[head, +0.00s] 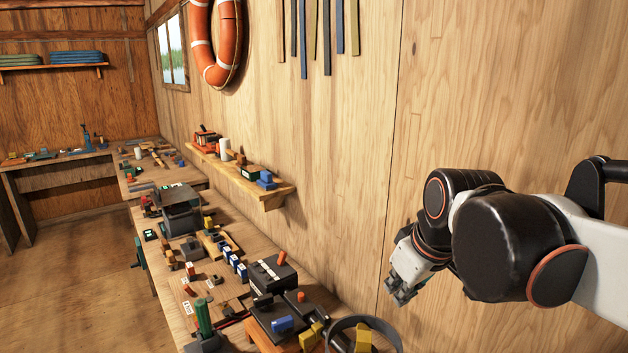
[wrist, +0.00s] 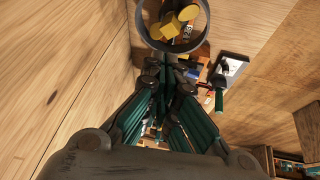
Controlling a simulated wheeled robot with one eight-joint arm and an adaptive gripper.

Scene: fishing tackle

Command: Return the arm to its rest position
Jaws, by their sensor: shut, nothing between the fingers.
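My gripper (head: 398,291) hangs at the right in the head view, in front of the plank wall and above the near end of the workbench. In the wrist view my gripper (wrist: 169,80) shows with its fingers drawn together, shut and empty. My arm is folded at the right of the head view, apart from the bench and the things on it.
The workbench (head: 222,293) holds several tackle items. A dark ring (head: 345,322) with yellow pieces (head: 363,336) is at its near end, close to my gripper. A wall shelf (head: 240,177) stands out above the bench. The floor (head: 80,285) at left is clear.

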